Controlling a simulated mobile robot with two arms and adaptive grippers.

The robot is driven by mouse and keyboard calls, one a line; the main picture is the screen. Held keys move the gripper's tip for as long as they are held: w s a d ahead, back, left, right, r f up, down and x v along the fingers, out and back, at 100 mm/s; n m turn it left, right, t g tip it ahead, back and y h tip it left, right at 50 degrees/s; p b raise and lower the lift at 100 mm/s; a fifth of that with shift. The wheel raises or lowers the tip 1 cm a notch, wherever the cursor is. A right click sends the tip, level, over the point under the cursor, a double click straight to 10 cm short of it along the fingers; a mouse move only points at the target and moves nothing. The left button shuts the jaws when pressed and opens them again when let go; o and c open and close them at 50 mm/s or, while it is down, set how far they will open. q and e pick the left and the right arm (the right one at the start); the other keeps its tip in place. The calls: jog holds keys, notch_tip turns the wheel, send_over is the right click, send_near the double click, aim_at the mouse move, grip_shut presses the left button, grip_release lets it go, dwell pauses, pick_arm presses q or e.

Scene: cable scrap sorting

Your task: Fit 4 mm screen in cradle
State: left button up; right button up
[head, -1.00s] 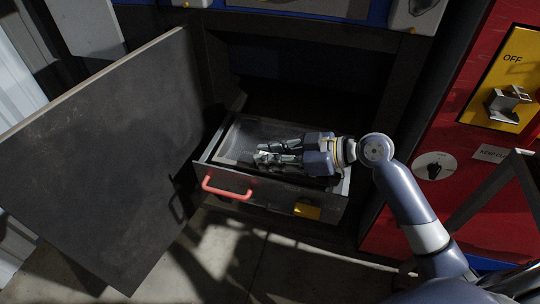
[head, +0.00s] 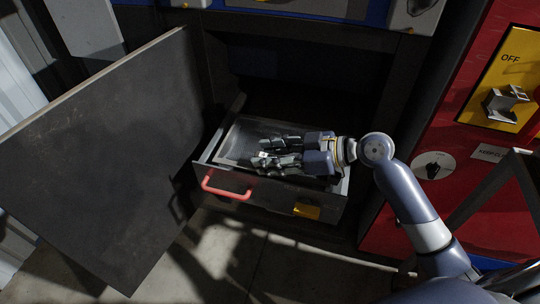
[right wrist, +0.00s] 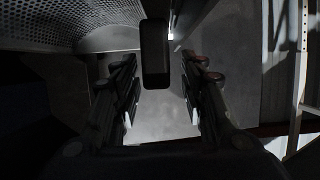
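A grey perforated screen (head: 240,142) lies in the pulled-out drawer-like cradle (head: 275,193), which has a red handle (head: 228,188). I cannot tell from here whether it is fully seated. Its curved mesh shows at the upper left of the right wrist view (right wrist: 85,25). My right gripper (head: 262,154) is low over the cradle, beside the right part of the screen, fingers pointing left. In the right wrist view its fingers (right wrist: 160,105) stand apart with nothing clearly gripped. A dark rounded bar (right wrist: 154,55) shows between them; I cannot tell what it is. My left gripper is out of view.
A large dark door panel (head: 100,150) stands open at the left. A red cabinet with a yellow OFF switch plate (head: 508,85) and a round dial (head: 434,166) is at the right. The dark machine opening is behind the cradle. Floor is clear in front.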

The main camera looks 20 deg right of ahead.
jog(key=shift+f, duration=0.25)
jog(key=v, duration=0.7)
jog(key=shift+s+d+r, duration=0.1)
jog(key=shift+d+r, duration=0.05)
jog(key=shift+r, duration=0.05)
jog(key=shift+s+r, duration=0.1)
